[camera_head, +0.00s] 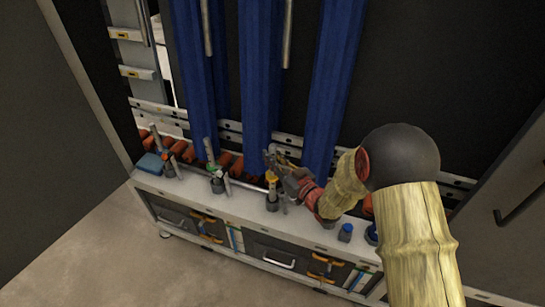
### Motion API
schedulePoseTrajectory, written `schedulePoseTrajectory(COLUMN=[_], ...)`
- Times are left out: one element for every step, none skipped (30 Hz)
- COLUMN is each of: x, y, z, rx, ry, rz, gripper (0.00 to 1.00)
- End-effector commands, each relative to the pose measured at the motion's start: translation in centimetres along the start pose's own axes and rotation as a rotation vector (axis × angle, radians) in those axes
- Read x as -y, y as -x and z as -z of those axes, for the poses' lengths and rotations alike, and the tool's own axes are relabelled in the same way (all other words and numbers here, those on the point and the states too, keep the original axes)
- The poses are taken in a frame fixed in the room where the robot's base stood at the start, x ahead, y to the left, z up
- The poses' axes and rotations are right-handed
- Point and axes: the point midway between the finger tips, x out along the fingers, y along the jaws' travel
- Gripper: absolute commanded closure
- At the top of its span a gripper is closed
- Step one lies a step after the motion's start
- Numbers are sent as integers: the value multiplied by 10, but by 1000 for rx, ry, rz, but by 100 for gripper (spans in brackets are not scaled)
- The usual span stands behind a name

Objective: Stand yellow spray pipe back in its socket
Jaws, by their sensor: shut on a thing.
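The yellow spray pipe (271,178) is small in view, a grey pipe with a yellow collar. It stands roughly upright over a dark socket (272,204) on the light ledge (245,196). My gripper (275,165) reaches in from the right and is shut on the pipe near its top. The fingers partly cover the pipe. Its lower end is at the socket, but I cannot tell whether it is seated inside.
To the left, a green-collared pipe (209,150) and another pipe (155,136) stand on the ledge near a blue cloth-like item (150,164). A blue-topped item (346,231) stands right. Tall blue brushes (262,75) hang behind. Drawers (275,258) lie below; the floor in front is clear.

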Motion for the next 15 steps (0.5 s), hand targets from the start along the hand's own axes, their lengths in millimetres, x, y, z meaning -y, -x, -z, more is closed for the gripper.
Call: schedulePoseTrajectory(x=[0, 0, 0, 0, 0, 0, 0, 0, 0, 0, 0, 0, 0, 0, 0], y=[0, 0, 0, 0, 0, 0, 0, 0, 0, 0, 0, 0, 0, 0, 0], z=[-1, -2, -3, -4, -4, -5, -6, -6, -7, -8, -9, -10, -10, -11, -12], rx=[-1, -1, -1, -1, -1, -1, -1, -1, -1, -1, -1, -1, -1, -1, -1], ry=[1, 1, 1, 0, 1, 1, 0, 1, 0, 1, 1, 1, 1, 1, 1], rz=[0, 0, 0, 0, 0, 0, 0, 0, 0, 0, 0, 0, 0, 0, 0], gripper=[100, 100, 100, 100, 100, 100, 100, 100, 100, 100, 100, 100, 100, 100, 100])
